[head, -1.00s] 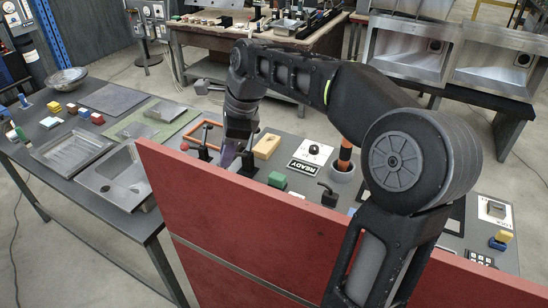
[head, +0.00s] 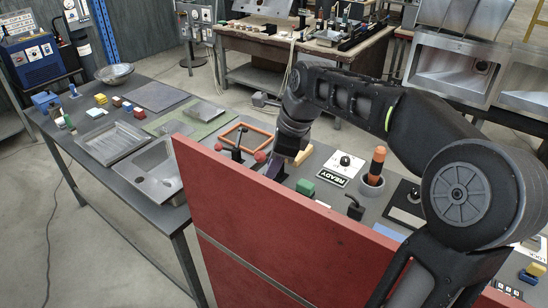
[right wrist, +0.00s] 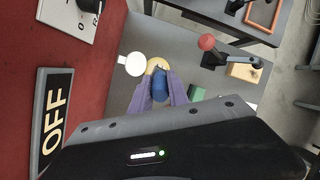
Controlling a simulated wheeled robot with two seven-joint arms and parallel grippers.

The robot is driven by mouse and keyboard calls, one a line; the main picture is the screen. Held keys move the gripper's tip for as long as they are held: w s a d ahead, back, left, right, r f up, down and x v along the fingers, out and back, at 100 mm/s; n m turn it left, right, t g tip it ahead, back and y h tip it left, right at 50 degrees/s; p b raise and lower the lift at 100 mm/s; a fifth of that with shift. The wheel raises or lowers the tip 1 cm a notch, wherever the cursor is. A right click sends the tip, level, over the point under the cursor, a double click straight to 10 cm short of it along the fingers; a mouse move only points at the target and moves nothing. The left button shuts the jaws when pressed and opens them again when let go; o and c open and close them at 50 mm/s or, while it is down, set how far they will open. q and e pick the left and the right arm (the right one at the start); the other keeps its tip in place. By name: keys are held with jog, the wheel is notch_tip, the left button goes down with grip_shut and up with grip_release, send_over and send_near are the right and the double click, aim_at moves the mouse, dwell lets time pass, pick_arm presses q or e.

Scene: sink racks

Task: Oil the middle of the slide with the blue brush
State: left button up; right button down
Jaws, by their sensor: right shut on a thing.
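My right gripper (right wrist: 160,88) shows purple fingers closed around a blue piece (right wrist: 159,87) in the right wrist view, which looks like the blue brush's handle. A tan rounded part (right wrist: 157,65) shows just beyond the blue piece; I cannot tell whether it belongs to the brush. In the head view, my right gripper (head: 276,168) hangs over the table behind the red board, and the brush is hidden there. I cannot make out the slide for sure in either view. My left gripper is not in view.
The red board (head: 290,240) stands in front of the table. A white disc (right wrist: 135,63) lies beside the gripper.

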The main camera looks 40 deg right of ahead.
jog(key=shift+f+b, duration=1.1)
jog(key=shift+f, duration=0.7)
jog(key=shift+f+b, duration=0.3)
jog(key=shift+f, duration=0.1)
jog(key=shift+f, duration=0.15)
dwell(0.9)
notch_tip(320, 180, up, 3)
jog(key=shift+f+p, duration=0.2)
jog(key=shift+p, duration=1)
notch_tip(320, 180, up, 2)
jog(key=shift+r+p, duration=0.1)
jog(key=shift+p, duration=0.6)
jog(key=shift+r, duration=1.2)
